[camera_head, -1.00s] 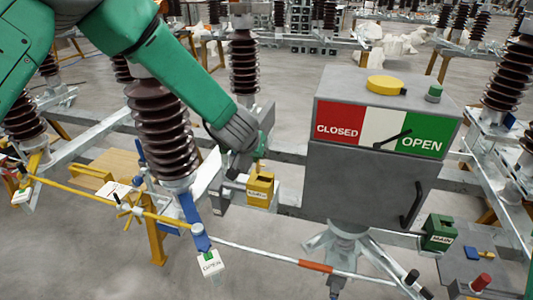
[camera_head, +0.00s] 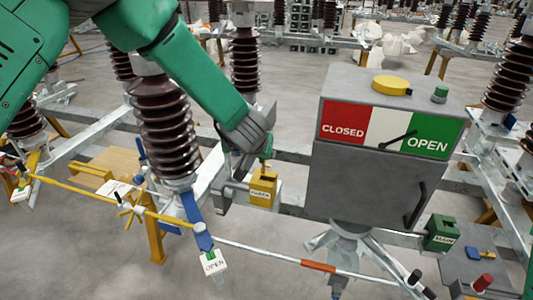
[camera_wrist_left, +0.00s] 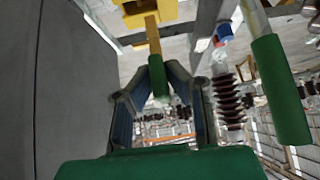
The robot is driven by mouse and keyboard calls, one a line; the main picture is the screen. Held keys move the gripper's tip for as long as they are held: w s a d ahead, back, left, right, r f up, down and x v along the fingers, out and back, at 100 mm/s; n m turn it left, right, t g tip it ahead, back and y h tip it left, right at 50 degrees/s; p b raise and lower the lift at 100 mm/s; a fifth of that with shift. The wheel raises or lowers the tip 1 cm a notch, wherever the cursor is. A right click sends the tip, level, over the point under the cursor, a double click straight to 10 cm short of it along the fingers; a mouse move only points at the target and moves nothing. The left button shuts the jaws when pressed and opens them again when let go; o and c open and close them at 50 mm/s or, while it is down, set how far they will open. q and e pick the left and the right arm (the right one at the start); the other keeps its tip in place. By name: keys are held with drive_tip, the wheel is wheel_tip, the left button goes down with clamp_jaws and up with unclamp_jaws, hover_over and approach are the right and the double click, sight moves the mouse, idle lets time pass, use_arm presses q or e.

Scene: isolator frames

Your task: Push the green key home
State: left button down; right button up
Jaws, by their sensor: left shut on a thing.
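My left gripper (camera_head: 266,160) reaches down over a yellow lock box (camera_head: 263,191) beside the grey cabinet. In the wrist view its two fingers (camera_wrist_left: 159,82) are shut on the green key (camera_wrist_left: 158,80). The key's brass-coloured shaft (camera_wrist_left: 153,36) points away from the fingers toward the yellow box (camera_wrist_left: 150,10). The shaft's far end meets the box in the picture, but I cannot tell how deep it sits. In the head view the key is mostly hidden by the gripper. My right gripper is not in view.
The grey cabinet (camera_head: 370,180) with CLOSED and OPEN panels stands close right of the gripper. A green lock box (camera_head: 441,233) is farther right. A brown insulator (camera_head: 163,120) stands left of the arm. A green-sleeved rod (camera_wrist_left: 280,90) shows right in the wrist view.

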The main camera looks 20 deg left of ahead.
sight(262, 172)
use_arm(q)
drive_tip(key=shift+d, duration=0.1)
drive_tip(key=shift+f+b, duration=0.55)
drive_tip(key=shift+f, duration=0.2)
drive_tip(key=shift+a+f, duration=0.2)
drive_tip(key=shift+f, duration=0.05)
drive_tip(key=shift+d+f+b, duration=0.25)
drive_tip(key=shift+f+b, duration=0.6)
drive_tip(key=shift+s+a+f, duration=0.15)
drive_tip(key=shift+a+f, duration=0.15)
drive_tip(key=shift+a, duration=0.15)
drive_tip(key=shift+f, duration=0.2)
drive_tip(key=shift+d+f+b, duration=0.1)
drive_tip(key=shift+d+b, duration=0.15)
drive_tip(key=shift+b, duration=0.05)
drive_tip(key=shift+d+f+b, duration=0.3)
drive_tip(key=shift+d+f, duration=0.05)
drive_tip(key=shift+d, duration=0.25)
drive_tip(key=shift+s+a+f, duration=0.1)
drive_tip(key=shift+a, duration=0.55)
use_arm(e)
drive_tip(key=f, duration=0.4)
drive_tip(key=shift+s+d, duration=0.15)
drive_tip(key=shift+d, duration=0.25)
